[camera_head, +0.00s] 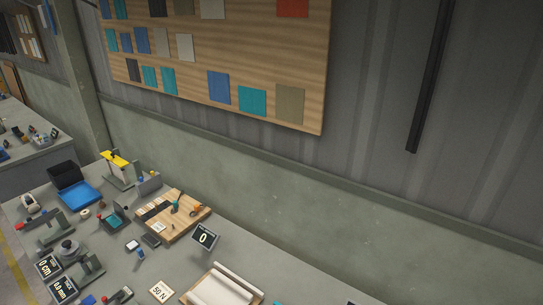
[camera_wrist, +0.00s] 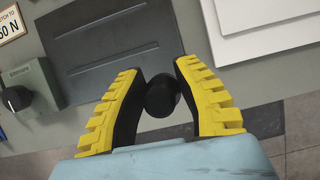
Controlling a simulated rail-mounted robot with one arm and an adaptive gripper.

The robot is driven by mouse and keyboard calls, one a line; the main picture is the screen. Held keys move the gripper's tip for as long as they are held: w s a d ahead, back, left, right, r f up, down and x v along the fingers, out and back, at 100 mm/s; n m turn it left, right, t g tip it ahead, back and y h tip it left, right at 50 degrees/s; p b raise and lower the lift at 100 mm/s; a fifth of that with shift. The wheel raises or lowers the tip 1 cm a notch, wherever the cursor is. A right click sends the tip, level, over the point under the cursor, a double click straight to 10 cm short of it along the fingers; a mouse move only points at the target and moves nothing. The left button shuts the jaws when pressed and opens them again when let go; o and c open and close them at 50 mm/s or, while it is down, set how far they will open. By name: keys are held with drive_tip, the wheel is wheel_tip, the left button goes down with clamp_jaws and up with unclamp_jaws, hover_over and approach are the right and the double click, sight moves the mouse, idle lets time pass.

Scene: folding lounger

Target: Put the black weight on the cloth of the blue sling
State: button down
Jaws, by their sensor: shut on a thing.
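My gripper (camera_wrist: 162,72) shows in the wrist view with its yellow-and-black fingers shut on a small rounded black thing, which looks like the black weight (camera_wrist: 162,96). The fingers hide part of its sides. It is held over the grey bench near its edge, with a dark grey panel (camera_wrist: 115,50) behind. I cannot make out a blue sling for certain in either view. My gripper does not show in the head view.
In the wrist view a grey box with a black knob (camera_wrist: 18,97) is at left, white sheets (camera_wrist: 265,25) at upper right, and tiled floor (camera_wrist: 300,120) beyond the edge. In the head view a blue tray (camera_head: 80,194) and a wooden board (camera_head: 190,222) crowd the bench.

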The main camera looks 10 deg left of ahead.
drive_tip(key=w+d+r+m+g+p, duration=0.2)
drive_tip(key=w+d+r+m+g, duration=0.1)
drive_tip(key=w+d+r+m, duration=0.4)
drive_tip(key=w+d+r+m+g+h+p, duration=0.1)
drive_tip(key=w+d+r+m+g, duration=0.3)
drive_tip(key=w+d+m, duration=0.5)
drive_tip(key=d+r+m, duration=0.2)
drive_tip(key=d+m, duration=0.1)
drive_tip(key=m, duration=0.2)
drive_tip(key=shift+w+r+p, duration=0.3)
drive_tip(key=shift+r+p, duration=0.1)
drive_tip(key=shift+d+r, duration=0.2)
drive_tip(key=shift+d, duration=0.15)
drive_tip(key=shift+w+d+r+m, duration=0.1)
drive_tip(key=shift+w+d+m, duration=0.15)
drive_tip(key=shift+d+m, duration=0.15)
drive_tip(key=shift+d+r+m, duration=0.35)
drive_tip(key=shift+d+m, duration=0.15)
drive_tip(key=shift+d, duration=0.15)
idle(0.4)
drive_tip(key=shift+w+d+r+m+y, duration=0.15)
drive_tip(key=shift+d+m+y, duration=0.2)
drive_tip(key=shift+d, duration=0.3)
drive_tip(key=shift+d+g, duration=0.25)
drive_tip(key=shift+g, duration=0.05)
